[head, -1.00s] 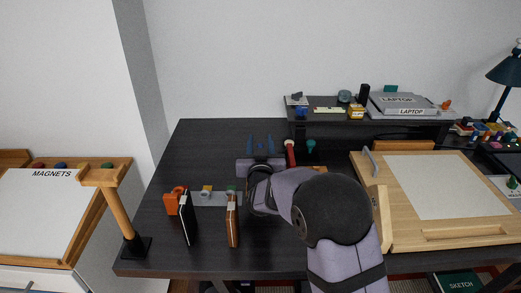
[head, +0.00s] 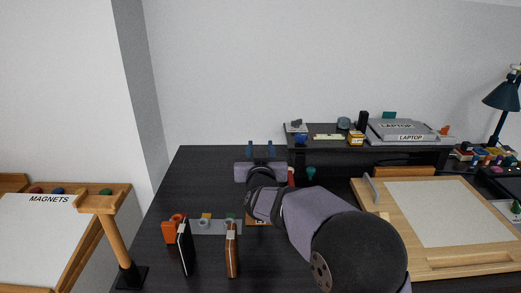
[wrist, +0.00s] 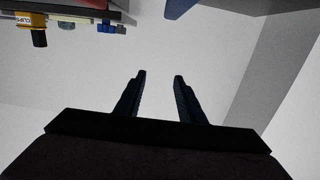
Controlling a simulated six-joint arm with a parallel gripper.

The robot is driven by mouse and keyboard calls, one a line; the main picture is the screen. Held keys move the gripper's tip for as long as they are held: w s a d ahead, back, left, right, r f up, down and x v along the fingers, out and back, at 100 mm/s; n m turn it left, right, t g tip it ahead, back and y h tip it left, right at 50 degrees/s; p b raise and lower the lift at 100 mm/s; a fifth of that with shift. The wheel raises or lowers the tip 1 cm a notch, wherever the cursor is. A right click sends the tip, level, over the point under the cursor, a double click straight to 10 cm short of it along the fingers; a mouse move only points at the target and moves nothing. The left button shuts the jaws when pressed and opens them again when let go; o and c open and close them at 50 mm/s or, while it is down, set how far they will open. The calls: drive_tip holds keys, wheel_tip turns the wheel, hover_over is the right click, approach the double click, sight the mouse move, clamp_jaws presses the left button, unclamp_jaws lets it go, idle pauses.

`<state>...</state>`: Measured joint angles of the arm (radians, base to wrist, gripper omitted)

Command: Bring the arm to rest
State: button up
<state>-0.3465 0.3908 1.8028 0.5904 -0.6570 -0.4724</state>
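My gripper (head: 260,149) is over the dark desk (head: 190,165), pointing toward the back wall. Its two blue fingers stand apart with nothing between them. In the wrist view my gripper (wrist: 160,75) also shows open and empty, with only pale wall beyond the fingertips. My arm reaches in from the lower right of the head view and hides part of the desk.
An orange object (head: 172,229), a black upright item (head: 184,247) and a brown one (head: 232,250) stand near the front left. A drawing board (head: 450,212) lies right. A shelf with laptops (head: 400,128) stands behind. A wooden stand (head: 115,235) is left.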

drive_tip(key=shift+s+d+p, duration=0.2)
drive_tip(key=shift+s+p, duration=0.05)
drive_tip(key=shift+p, duration=0.2)
drive_tip(key=s+d+f+n+g+p, duration=0.1)
drive_tip(key=s+d+f+g, duration=0.3)
drive_tip(key=s, duration=0.7)
drive_tip(key=s+d+f+n+g+p, duration=0.1)
drive_tip(key=s+d+f+g+p, duration=0.3)
drive_tip(key=s, duration=0.7)
drive_tip(key=s+d+f+n+g+p, duration=0.1)
drive_tip(key=s+d+f+g+p, duration=0.2)
drive_tip(key=s+f+g, duration=0.3)
drive_tip(key=shift+s+d, duration=0.25)
drive_tip(key=shift+s, duration=0.7)
drive_tip(key=shift+s+d, duration=0.25)
drive_tip(key=shift+s, duration=0.65)
drive_tip(key=shift+s+d, duration=0.25)
drive_tip(key=shift+s, duration=0.7)
drive_tip(key=s+d+f+m+g+b, duration=0.1)
drive_tip(key=s+f+m+g+b, duration=0.2)
drive_tip(key=s+f, duration=0.4)
drive_tip(key=shift+s+f+b, duration=0.15)
drive_tip(key=shift+s+b, duration=0.25)
drive_tip(key=shift+b, duration=0.3)
